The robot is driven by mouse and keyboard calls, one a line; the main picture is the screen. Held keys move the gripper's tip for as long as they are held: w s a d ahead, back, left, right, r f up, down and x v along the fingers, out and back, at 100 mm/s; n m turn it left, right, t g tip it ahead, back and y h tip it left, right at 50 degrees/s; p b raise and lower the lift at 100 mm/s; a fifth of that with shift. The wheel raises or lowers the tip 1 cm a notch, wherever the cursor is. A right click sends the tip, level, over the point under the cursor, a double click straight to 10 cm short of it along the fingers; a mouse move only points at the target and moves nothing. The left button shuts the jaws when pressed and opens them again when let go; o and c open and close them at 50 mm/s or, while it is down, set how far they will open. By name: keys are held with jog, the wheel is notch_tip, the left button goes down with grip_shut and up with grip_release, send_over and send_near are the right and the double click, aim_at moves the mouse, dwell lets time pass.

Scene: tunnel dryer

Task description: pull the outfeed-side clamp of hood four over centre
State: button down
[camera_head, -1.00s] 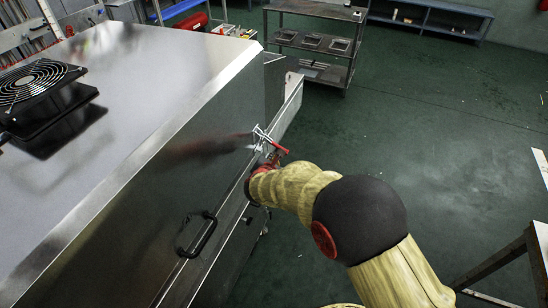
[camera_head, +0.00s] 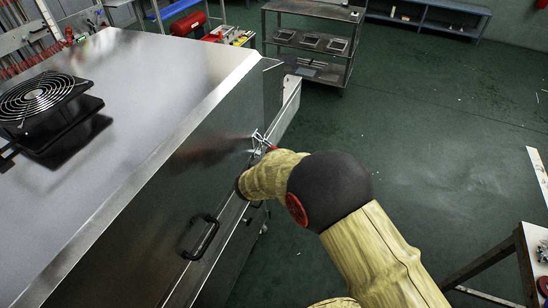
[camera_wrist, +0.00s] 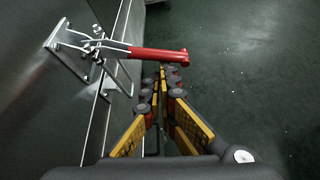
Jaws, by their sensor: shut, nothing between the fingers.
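The clamp (camera_wrist: 98,48) is a bright metal toggle latch on the hood's side, with a red handle (camera_wrist: 158,54) sticking out from the hood to the right in the wrist view. Its wire loop reaches a bracket on the hood wall. My gripper (camera_wrist: 168,72) is shut and empty, its fingertips just below the handle's outer half; I cannot tell if they touch it. In the head view the clamp (camera_head: 258,141) shows beyond my wrist, which hides the fingers and most of the handle.
The metal hood (camera_head: 150,110) has a black fan (camera_head: 38,95) on top and a black pull handle (camera_head: 201,237) on its side. A shelved cart (camera_head: 312,45) stands at the back. A table (camera_head: 530,255) edges in at lower right. Open green floor lies to the right.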

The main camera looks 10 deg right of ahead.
notch_tip(320, 180, up, 8)
jog(key=n+g+h+p, duration=0.2)
jog(key=n+h+p, duration=0.1)
jog(key=p, duration=1.1)
jog(key=shift+d, duration=0.15)
notch_tip(320, 180, up, 10)
dwell(0.5)
dwell(0.5)
